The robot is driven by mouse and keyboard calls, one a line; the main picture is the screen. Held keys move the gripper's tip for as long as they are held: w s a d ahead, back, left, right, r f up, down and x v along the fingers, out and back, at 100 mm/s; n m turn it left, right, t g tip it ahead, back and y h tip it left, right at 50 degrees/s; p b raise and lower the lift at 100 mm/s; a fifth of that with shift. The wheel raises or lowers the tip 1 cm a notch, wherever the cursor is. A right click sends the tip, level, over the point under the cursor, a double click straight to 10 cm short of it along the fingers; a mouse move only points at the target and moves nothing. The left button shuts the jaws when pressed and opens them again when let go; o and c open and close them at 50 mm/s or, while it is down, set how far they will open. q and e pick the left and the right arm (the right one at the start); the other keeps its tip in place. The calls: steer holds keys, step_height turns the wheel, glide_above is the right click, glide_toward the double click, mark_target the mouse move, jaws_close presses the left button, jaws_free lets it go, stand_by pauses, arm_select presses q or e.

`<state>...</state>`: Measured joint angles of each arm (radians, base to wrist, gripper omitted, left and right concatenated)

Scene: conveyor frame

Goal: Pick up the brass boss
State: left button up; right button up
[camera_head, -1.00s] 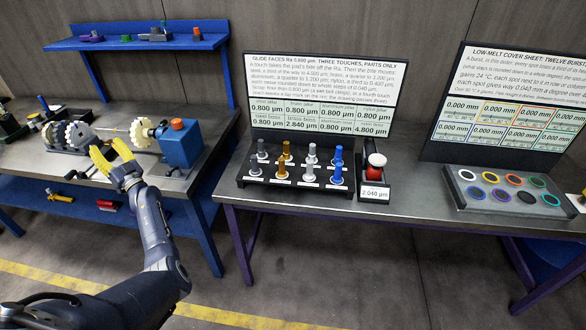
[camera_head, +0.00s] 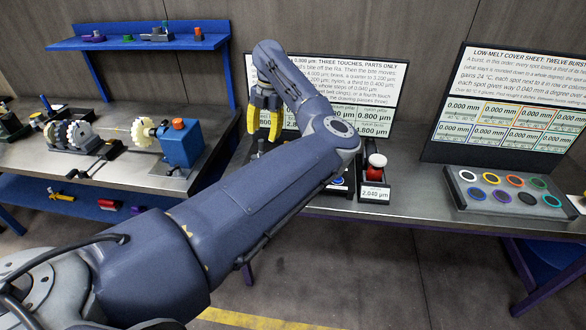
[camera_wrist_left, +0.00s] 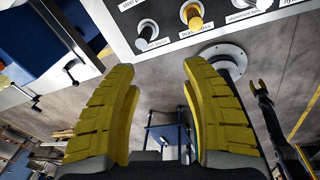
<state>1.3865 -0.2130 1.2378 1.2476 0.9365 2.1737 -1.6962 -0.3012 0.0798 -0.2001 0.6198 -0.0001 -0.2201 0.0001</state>
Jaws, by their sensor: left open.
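A brass boss (camera_wrist_left: 193,14) stands in a dark-topped rack (camera_wrist_left: 125,20) at the upper edge of the left wrist view, with a label strip beside it. In the head view my arm hides the brass pieces and most of the rack. My left gripper (camera_head: 262,136) has yellow fingers pointing down over the rack area. The fingers also show in the left wrist view (camera_wrist_left: 162,95), spread apart with nothing between them. The brass boss lies beyond the fingertips, apart from them.
A steel-coloured piece (camera_wrist_left: 147,29) stands next to the brass one. A red-bodied, white-topped item (camera_head: 376,168) is in a holder right of my arm. A tray of coloured rings (camera_head: 505,193) lies further right. Sign boards stand behind the rack.

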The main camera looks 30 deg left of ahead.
arm_select(q)
steer(key=w+d+r+t+h, duration=0.1)
steer(key=w+d+r, duration=0.1)
steer(key=w+d, duration=0.15)
steer(key=f, duration=0.7)
steer(key=s+f, duration=0.1)
steer(key=f, duration=0.3)
steer(key=shift+d+f, duration=0.3)
steer(key=shift+d, duration=0.1)
steer(key=shift+d+f, duration=0.15)
steer(key=shift+f, duration=2.75)
jaws_close()
steer(key=shift+w, duration=0.1)
